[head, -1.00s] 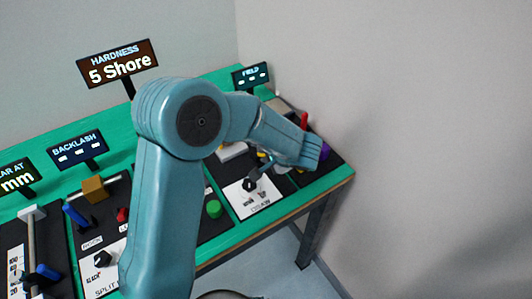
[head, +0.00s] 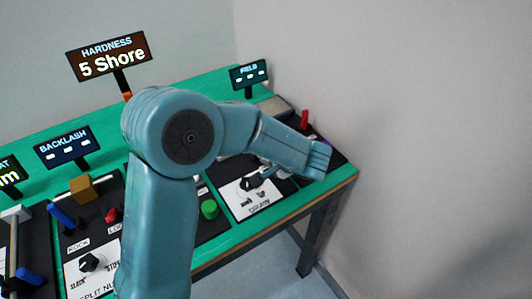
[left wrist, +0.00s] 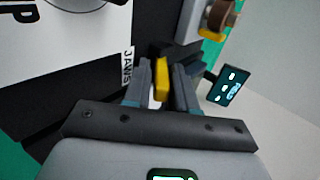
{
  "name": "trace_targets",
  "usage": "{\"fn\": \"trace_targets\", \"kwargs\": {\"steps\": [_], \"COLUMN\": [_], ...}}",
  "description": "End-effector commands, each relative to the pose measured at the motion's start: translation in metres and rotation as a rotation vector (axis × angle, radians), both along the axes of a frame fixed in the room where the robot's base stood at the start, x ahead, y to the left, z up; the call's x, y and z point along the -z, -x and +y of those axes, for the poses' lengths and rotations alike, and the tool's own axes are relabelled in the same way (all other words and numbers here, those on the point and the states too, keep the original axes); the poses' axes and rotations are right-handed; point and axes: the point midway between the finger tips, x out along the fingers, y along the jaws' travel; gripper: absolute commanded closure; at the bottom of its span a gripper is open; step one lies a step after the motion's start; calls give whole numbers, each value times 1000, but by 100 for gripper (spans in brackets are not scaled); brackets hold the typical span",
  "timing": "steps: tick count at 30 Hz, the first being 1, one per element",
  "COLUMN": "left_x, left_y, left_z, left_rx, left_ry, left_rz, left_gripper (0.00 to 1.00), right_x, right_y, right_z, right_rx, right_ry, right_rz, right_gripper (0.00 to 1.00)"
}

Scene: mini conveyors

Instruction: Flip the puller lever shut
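My left gripper (left wrist: 164,66) is in the left wrist view, its two dark fingers apart. A yellow piece (left wrist: 162,80) shows between them, with a slight gap on its left side; I cannot tell whether it is the puller lever or whether a finger touches it. A "JAWS" label (left wrist: 127,66) lies just left of the fingers. In the head view my left arm reaches over the right end of the bench and hides much of the station there; the fingers are not clear there. My right gripper is out of view.
A red upright handle (head: 304,118) and a purple part (head: 326,144) stand near my left wrist. A black knob (head: 250,183) sits on a white panel, with a green button (head: 209,209) to its left. The FIELD display (head: 249,74) stands behind. A wall closes off the right.

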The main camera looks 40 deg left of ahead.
Motion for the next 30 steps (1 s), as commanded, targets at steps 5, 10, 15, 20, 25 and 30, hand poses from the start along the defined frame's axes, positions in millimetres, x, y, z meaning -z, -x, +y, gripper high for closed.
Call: {"fn": "trace_targets", "kwargs": {"steps": [5, 10, 15, 20, 25, 30], "left_x": [-7, -30, -59, -83, -98, -103], "left_y": [2, 12, 26, 38, 45, 49], "left_z": [-7, -33, -67, -94, -111, -117], "left_rx": [1, 4, 5, 5, 2, 1], "left_ry": [0, 1, 1, 1, 0, -1], "left_rz": [-2, -6, -5, -4, -1, 0], "left_gripper": [74, 74, 74, 74, 74, 74], "right_x": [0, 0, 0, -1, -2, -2], "right_y": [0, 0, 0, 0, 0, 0], "right_z": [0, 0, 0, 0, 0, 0], "right_rx": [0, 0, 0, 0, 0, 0], "right_ry": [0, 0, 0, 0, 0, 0], "right_rz": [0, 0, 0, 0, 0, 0], "right_gripper": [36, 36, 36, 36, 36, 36]}}
